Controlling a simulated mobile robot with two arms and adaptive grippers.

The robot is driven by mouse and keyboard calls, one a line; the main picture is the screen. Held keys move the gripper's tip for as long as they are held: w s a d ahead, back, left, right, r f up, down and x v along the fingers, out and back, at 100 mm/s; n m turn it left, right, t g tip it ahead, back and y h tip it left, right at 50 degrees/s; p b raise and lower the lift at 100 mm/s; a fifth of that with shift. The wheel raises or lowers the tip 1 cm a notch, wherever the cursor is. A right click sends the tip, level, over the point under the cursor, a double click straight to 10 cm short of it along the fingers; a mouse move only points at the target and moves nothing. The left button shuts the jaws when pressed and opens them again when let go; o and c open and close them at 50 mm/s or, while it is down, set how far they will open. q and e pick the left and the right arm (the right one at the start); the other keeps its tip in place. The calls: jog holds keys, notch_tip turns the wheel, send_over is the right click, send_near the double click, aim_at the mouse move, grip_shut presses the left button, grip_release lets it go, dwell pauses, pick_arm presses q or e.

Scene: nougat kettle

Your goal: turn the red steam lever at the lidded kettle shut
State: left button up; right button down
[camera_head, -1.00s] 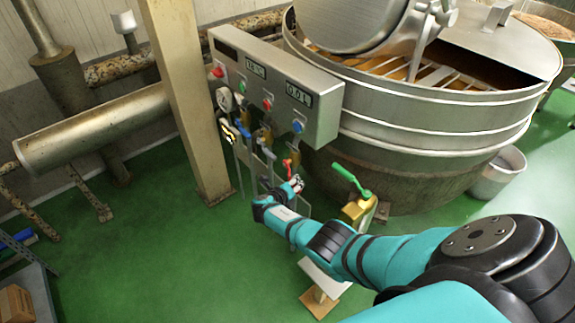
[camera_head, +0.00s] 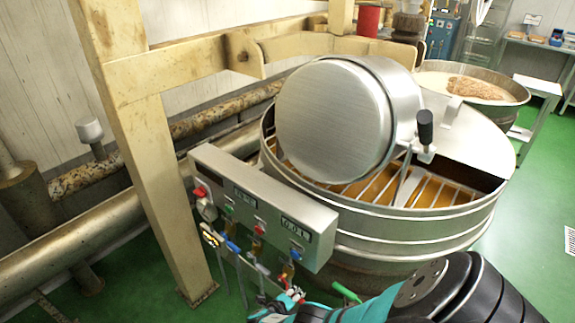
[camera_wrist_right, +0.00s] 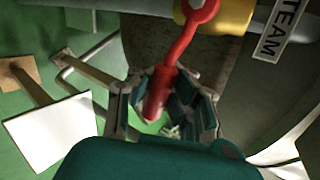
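The red steam lever (camera_wrist_right: 160,92) hangs from a yellow valve body (camera_wrist_right: 230,14) in the right wrist view, tilted, its handle end toward my palm. A label (camera_wrist_right: 282,28) reading "TEAM", its start cut off, is beside the valve. My right gripper (camera_wrist_right: 163,92) has a finger on each side of the red handle and appears closed on it. In the head view my right gripper (camera_head: 292,297) is low in front of the lidded kettle (camera_head: 400,230), and the lever is mostly hidden there. My left gripper is not in view.
A control box (camera_head: 265,210) with buttons and displays is above the valves. A green lever (camera_head: 346,292) is just right of my right gripper, and a blue-handled valve (camera_head: 233,246) is to its left. A beige post (camera_head: 150,180) stands left of the box.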

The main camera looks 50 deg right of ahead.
jog(key=shift+w+a+r, duration=0.15)
jog(key=shift+a+r, duration=0.05)
jog(key=shift+a, duration=0.25)
jog(key=shift+r+n+g, duration=0.3)
jog(key=shift+n, duration=0.1)
jog(key=shift+r, duration=0.15)
jog(key=shift+r+g, duration=0.1)
jog(key=shift+g, duration=0.2)
jog(key=c, duration=1.6)
grip_release()
jog(key=shift+r, duration=0.1)
jog(key=o, duration=0.4)
jog(key=shift+a+r, duration=0.15)
jog(key=shift+d, duration=0.25)
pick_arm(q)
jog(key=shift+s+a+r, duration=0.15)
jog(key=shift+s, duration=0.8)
pick_arm(e)
jog(key=shift+s, duration=0.2)
